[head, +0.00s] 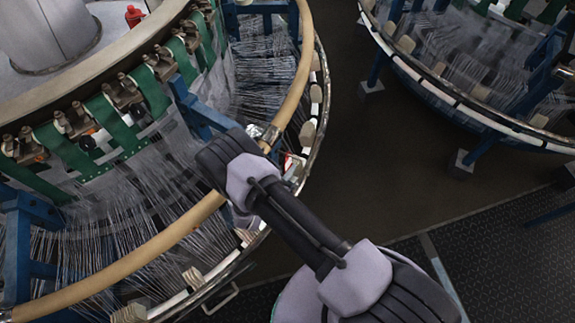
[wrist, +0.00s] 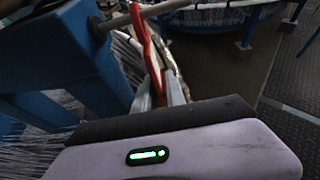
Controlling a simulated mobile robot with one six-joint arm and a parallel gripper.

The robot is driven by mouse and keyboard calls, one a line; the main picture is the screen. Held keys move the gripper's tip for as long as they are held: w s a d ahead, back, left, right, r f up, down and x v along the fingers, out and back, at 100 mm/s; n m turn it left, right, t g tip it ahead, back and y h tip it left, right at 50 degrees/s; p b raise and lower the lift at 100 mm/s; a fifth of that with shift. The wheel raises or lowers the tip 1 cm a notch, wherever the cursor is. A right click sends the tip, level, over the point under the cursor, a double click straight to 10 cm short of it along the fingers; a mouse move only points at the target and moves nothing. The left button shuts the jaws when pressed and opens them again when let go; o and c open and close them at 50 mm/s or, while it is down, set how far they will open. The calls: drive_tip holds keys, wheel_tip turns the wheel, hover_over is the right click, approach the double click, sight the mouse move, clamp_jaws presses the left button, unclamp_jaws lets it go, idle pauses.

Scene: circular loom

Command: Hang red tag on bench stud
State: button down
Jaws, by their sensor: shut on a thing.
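A narrow red tag (wrist: 148,48) stands out beyond my gripper (wrist: 162,95) in the wrist view. My gripper is shut on it, with the grey jaws partly hidden behind my wrist housing. In the head view a small piece of red and white (head: 288,163) shows beside my wrist, over the loom's outer rim. My arm covers most of the gripper there.
The loom's tan ring (head: 165,240) passes under my wrist, with many white threads inside it. A blue frame part (wrist: 60,48) is close on the left in the wrist view. A second loom (head: 470,75) stands at upper right. Dark floor (head: 400,165) lies clear between them.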

drive_tip(key=s+d+r+p, duration=0.1)
drive_tip(key=s+d+p, duration=0.1)
drive_tip(key=d, duration=0.3)
drive_tip(key=shift+s+d+p, duration=0.15)
drive_tip(key=shift+s+p, duration=0.15)
drive_tip(key=shift+s, duration=0.2)
